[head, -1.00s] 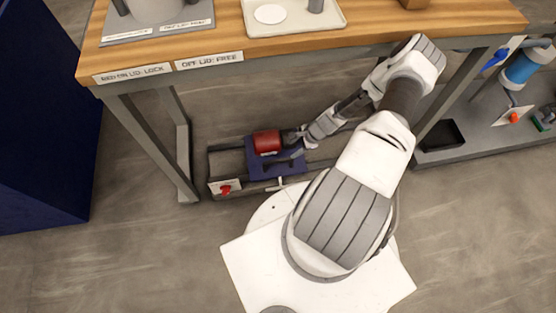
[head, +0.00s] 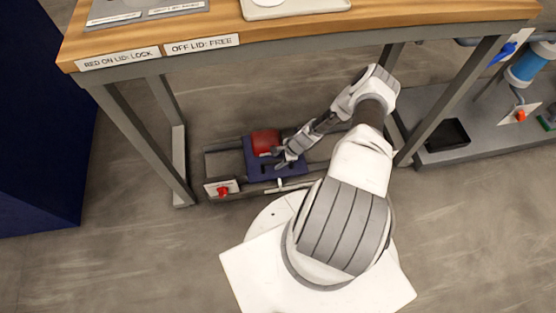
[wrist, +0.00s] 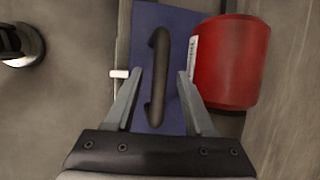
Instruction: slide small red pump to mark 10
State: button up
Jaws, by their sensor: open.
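The small red pump (head: 266,142) sits on a blue sled plate (head: 259,171) on low rails under the workbench. In the wrist view the red pump body (wrist: 236,62) lies to the right of a dark bar handle (wrist: 159,75) fixed on the blue plate (wrist: 150,22). My gripper (wrist: 160,85) is open, with one finger on each side of the handle. Whether the fingers touch it cannot be told. In the head view my gripper (head: 286,158) is at the right part of the plate. A white pointer (wrist: 120,73) sticks out from the plate's left edge. No mark numbers are readable.
A red knob (head: 222,190) on a white plate stands at the rail's left end. The workbench (head: 300,36) spans above, with a leg (head: 145,140) at left. A black tray (head: 447,135) and blue-banded pipework (head: 526,66) are at right.

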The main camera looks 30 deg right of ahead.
grip_shut()
dwell(1.4)
